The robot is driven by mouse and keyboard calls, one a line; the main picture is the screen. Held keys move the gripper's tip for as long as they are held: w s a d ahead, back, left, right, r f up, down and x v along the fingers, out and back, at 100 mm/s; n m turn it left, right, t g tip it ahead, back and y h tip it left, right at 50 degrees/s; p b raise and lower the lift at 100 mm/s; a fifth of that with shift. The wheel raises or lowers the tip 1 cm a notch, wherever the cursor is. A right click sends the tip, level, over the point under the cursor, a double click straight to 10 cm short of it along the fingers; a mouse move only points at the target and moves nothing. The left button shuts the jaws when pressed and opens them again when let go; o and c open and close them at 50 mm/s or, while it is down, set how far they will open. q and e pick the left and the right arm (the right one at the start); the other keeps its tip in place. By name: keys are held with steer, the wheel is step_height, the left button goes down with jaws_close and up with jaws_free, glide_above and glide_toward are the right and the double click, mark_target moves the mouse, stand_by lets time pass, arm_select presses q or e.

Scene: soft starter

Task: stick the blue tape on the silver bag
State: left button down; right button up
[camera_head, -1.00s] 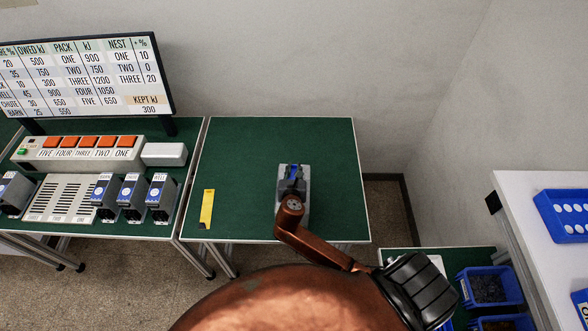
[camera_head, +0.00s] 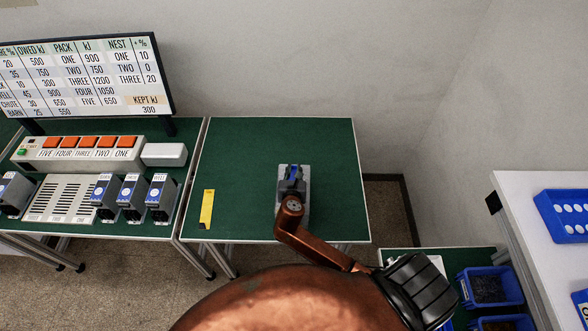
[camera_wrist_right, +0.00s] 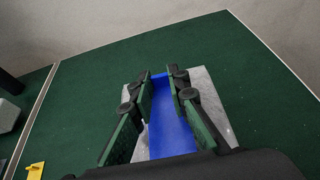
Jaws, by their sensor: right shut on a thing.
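The silver bag (camera_head: 306,172) lies flat on the green middle table. It also shows in the right wrist view (camera_wrist_right: 213,103), grey and partly covered. My right gripper (camera_head: 291,174) is over the bag and shut on the blue tape (camera_wrist_right: 171,120). The tape is a long blue strip between the green-padded fingers in the right wrist view, lying along the bag's middle. Whether it touches the bag is hard to tell. In the head view the gripper and arm hide most of the tape and part of the bag. My left gripper is not in view.
A yellow piece (camera_head: 207,208) lies left of the bag. The left table holds a button box (camera_head: 85,153), a slotted grey plate (camera_head: 62,200) and several dark-and-blue packs (camera_head: 131,197). A board (camera_head: 80,80) stands behind. Blue bins (camera_head: 490,285) are at lower right. The middle table is otherwise clear.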

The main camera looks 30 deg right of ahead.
steer(key=shift+f, duration=0.45)
stand_by(0.7)
steer(key=o, duration=0.9)
steer(key=shift+s+f, duration=0.1)
steer(key=v, duration=1.2)
steer(key=shift+a, duration=0.1)
